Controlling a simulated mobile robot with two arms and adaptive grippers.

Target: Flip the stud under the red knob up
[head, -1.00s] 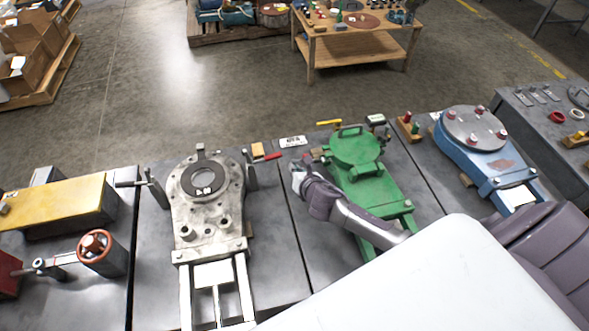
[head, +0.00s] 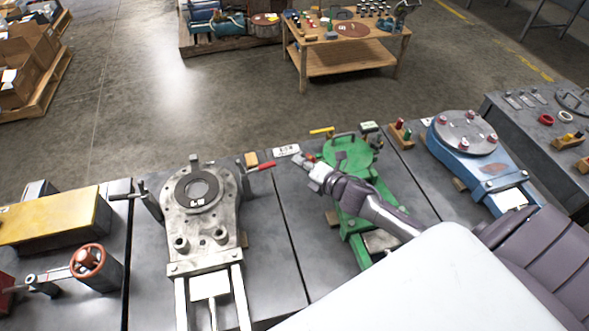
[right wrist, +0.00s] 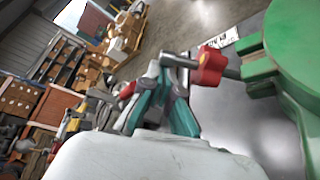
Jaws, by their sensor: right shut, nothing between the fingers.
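A red knob (right wrist: 211,66) sits on a short grey stud at the side of the green fixture (right wrist: 292,45) in the right wrist view. In the head view the green fixture (head: 355,217) stands on the bench, and the knob is a small red spot (head: 311,157) at its left, partly hidden by my gripper. My right gripper (right wrist: 178,60) is shut and empty, its fingertips right beside the knob's left side; I cannot tell whether they touch. In the head view my right gripper (head: 304,161) is at the fixture's left edge. My left gripper is not in view.
A grey fixture (head: 203,245) with a red-handled lever (head: 260,167) stands to the left. A blue fixture (head: 480,175) with a round plate is to the right. A white label (head: 286,150) lies on the bench behind my gripper. Bare bench lies between the grey and green fixtures.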

